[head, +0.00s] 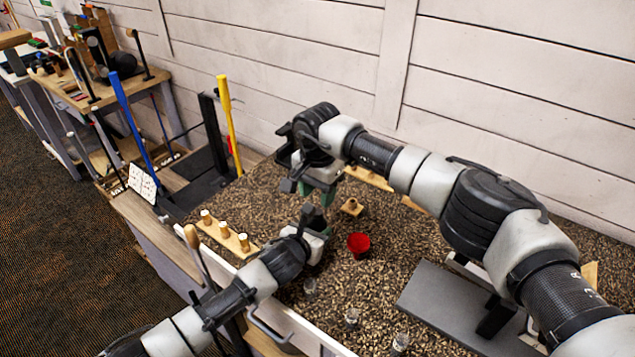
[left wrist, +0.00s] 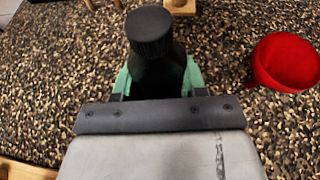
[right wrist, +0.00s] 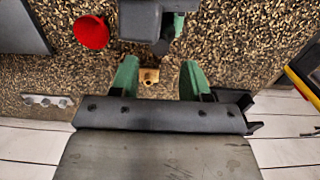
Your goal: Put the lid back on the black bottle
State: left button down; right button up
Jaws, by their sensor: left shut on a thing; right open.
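The black bottle (left wrist: 158,75) stands upright between the green fingers of my left gripper (left wrist: 158,82), which is shut on it. A ribbed black lid (left wrist: 150,32) sits on top of the bottle in the left wrist view; I cannot tell how tightly it is seated. In the head view my left gripper (head: 312,222) is low over the speckled bench, and the bottle there is mostly hidden. My right gripper (head: 318,192) is just behind and above it. In the right wrist view its green fingers (right wrist: 160,80) are apart with nothing between them.
A wooden rack with pegs (head: 228,235) is at the left. Clear small glasses (head: 352,318) stand near the front edge.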

aim_at(318, 209)
jog(key=shift+f, duration=2.6)
jog(key=shift+c, duration=0.4)
grip_shut()
jog(key=shift+m, duration=1.7)
jog(key=shift+o, duration=0.8)
grip_release()
